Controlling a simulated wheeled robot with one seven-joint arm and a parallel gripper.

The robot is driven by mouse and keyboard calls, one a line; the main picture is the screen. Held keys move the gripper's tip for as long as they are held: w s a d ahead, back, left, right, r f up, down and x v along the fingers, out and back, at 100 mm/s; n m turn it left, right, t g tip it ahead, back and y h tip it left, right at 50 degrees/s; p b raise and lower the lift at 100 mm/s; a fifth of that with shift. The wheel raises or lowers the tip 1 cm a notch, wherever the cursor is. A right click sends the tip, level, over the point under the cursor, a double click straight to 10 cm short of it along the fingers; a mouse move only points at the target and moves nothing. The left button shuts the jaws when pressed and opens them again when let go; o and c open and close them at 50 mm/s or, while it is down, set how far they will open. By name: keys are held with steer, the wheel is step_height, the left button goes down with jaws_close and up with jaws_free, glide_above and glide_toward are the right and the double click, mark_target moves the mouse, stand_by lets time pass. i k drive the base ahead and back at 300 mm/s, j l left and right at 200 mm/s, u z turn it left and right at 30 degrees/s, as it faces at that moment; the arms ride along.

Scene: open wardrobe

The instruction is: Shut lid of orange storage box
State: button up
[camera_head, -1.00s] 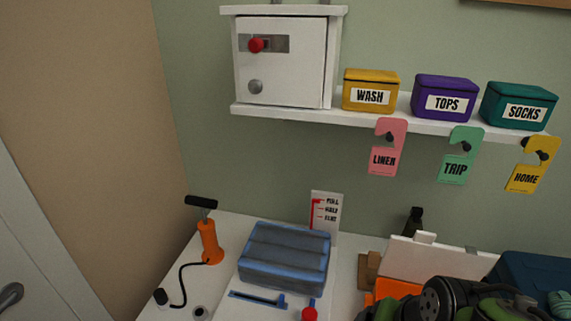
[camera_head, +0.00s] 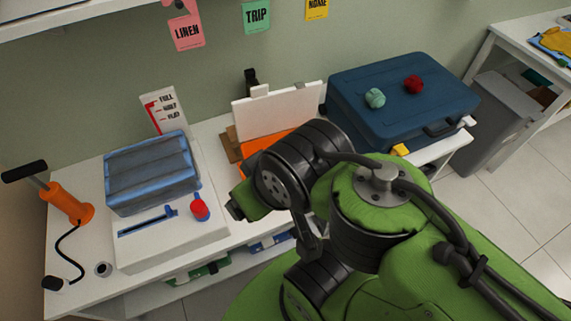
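The orange storage box (camera_head: 262,144) stands on the white counter against the wall, in the middle of the view. Its white lid (camera_head: 278,110) is open and stands nearly upright at the back of the box. My green and black arm covers the front and right part of the box. The fingers of my gripper cannot be made out; the black and green end of the arm is in front of the box, and I cannot tell whether it touches it.
A blue suitcase (camera_head: 395,98) with a red and a green bundle on top is right of the box. A blue-grey packed bag (camera_head: 150,172) on a white base and an orange hand pump (camera_head: 66,203) are to the left. A grey bin (camera_head: 497,120) stands on the floor at right.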

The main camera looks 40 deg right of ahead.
mark_target(264, 113)
steer(key=i+j+z, duration=0.2)
steer(key=j, duration=0.15)
steer(key=j+z, duration=0.2)
steer(key=j, duration=0.15)
steer(key=i+j+z, duration=0.2)
steer(key=j, duration=0.25)
